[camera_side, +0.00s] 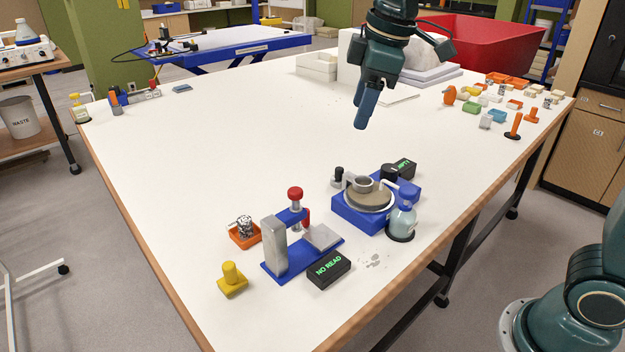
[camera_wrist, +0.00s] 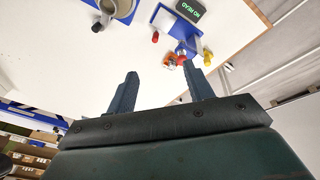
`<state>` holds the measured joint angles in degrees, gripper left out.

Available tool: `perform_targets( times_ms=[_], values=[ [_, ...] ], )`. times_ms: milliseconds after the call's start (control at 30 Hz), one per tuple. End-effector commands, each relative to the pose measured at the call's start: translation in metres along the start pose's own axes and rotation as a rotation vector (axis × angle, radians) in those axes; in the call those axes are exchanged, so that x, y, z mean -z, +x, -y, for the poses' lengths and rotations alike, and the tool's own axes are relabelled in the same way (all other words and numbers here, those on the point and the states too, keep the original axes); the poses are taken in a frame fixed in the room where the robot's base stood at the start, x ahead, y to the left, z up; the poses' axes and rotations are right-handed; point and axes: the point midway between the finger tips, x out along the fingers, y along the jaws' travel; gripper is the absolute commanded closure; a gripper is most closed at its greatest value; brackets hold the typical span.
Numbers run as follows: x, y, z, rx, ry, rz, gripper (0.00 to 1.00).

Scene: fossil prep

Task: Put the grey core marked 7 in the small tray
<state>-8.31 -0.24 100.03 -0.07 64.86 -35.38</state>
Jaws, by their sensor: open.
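My gripper (camera_side: 366,112) is open and empty, hanging above the far middle of the white table. Its two fingers stand apart in the wrist view (camera_wrist: 162,86). A small orange tray (camera_side: 236,242) sits at the front left of the table, left of the blue stand. A speckled grey, black and white piece (camera_side: 244,225) lies in it; I cannot tell whether it is a core. No mark 7 is legible on anything, so I cannot identify the grey core. My gripper is well behind and right of this tray, touching nothing.
A blue stand (camera_side: 300,262) with a red knob and a "NO READ" display (camera_side: 329,269) stands at the front. A blue turntable unit (camera_side: 360,214) and a flask (camera_side: 402,222) are right of it. A yellow-knobbed piece (camera_side: 231,280) is front left. Several small pieces crowd the back right.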

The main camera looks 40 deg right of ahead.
Motion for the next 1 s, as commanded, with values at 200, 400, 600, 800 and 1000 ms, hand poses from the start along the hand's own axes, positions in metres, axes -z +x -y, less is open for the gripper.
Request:
perform_targets(
  times_ms=[200, 400, 600, 800, 1000],
  values=[
    [-0.053, -0.018, 0.023, -0.039, 0.184, -0.043, 0.48],
    [-0.099, -0.023, 0.046, -0.069, 0.351, -0.086, 0.48],
    [-0.143, -0.018, 0.072, -0.095, 0.517, -0.131, 0.48],
    [-0.179, -0.006, 0.096, -0.114, 0.662, -0.175, 0.48],
    [-0.197, 0.003, 0.108, -0.122, 0.739, -0.199, 0.48]
  ],
)
